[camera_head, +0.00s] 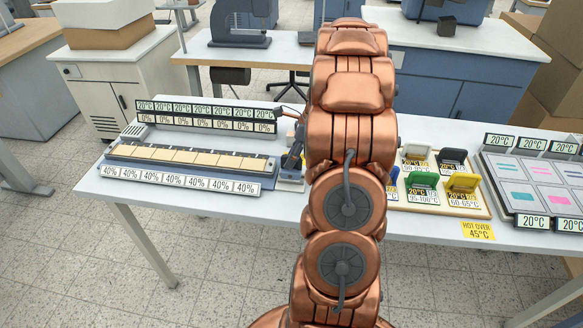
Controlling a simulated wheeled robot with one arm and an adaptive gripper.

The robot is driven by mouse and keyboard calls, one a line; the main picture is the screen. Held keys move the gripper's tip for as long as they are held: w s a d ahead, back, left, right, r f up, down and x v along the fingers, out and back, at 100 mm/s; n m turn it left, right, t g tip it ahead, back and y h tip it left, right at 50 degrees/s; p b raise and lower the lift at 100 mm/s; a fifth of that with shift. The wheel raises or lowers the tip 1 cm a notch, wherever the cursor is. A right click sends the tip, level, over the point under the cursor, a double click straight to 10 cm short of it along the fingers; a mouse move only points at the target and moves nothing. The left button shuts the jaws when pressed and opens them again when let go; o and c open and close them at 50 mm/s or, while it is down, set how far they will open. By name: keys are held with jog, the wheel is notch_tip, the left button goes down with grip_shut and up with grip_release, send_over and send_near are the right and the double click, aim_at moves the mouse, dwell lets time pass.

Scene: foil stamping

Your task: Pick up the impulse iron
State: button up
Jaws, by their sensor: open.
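A dark upright tool (293,150) stands in a small blue holder (291,177) on the white table, just left of my arm. It may be the impulse iron, but my arm partly covers this spot and I cannot tell for sure. My copper arm rises through the middle of the view and hides the table behind it. My gripper does not show; whether it touches anything cannot be seen.
Left of the holder lies a long strip unit (190,158) with tan pads and percent displays. Right of my arm stands a tray (478,211) with coloured clips. Further right is a panel (494,192) with coloured patches. A yellow "HOT OVER 45°C" label (478,230) lies at the front edge.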

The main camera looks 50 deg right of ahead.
grip_shut()
dwell(0.6)
